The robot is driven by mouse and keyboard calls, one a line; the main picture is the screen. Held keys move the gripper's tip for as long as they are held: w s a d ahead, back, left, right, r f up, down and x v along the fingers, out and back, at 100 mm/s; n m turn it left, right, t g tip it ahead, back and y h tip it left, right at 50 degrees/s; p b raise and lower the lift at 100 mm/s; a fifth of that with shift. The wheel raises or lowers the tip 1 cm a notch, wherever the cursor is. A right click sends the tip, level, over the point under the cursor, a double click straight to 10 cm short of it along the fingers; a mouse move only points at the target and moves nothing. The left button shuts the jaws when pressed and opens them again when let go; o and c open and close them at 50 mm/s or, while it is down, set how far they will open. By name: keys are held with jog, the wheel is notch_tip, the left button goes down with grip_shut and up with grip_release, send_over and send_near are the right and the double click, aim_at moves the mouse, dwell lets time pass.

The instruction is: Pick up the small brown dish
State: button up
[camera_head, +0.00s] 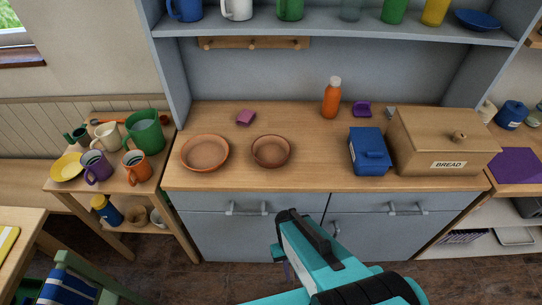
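The small brown dish (271,151) sits on the wooden counter of the grey-blue dresser, near the middle. A larger, similar brown dish (205,153) sits to its left, with a gap between them. Both look empty. My gripper (287,262) is in front of the dresser drawers, below and nearer than the small dish, and apart from it. My teal and black arm comes in from the lower right. The fingers are mostly hidden by the arm, so their opening does not show.
A blue box (369,152) and a wooden bread bin (445,142) stand at the counter's right. An orange bottle (331,98) and a pink sponge-like block (246,118) are behind. The front counter between small dish and blue box is clear. Drawer handles (246,208) stick out below.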

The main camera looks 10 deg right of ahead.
notch_tip(320, 180, down, 3)
jog(key=shift+s+f+b, duration=0.1)
jog(key=shift+s+b, duration=0.05)
jog(key=shift+b, duration=1.05)
jog(key=shift+d, duration=0.15)
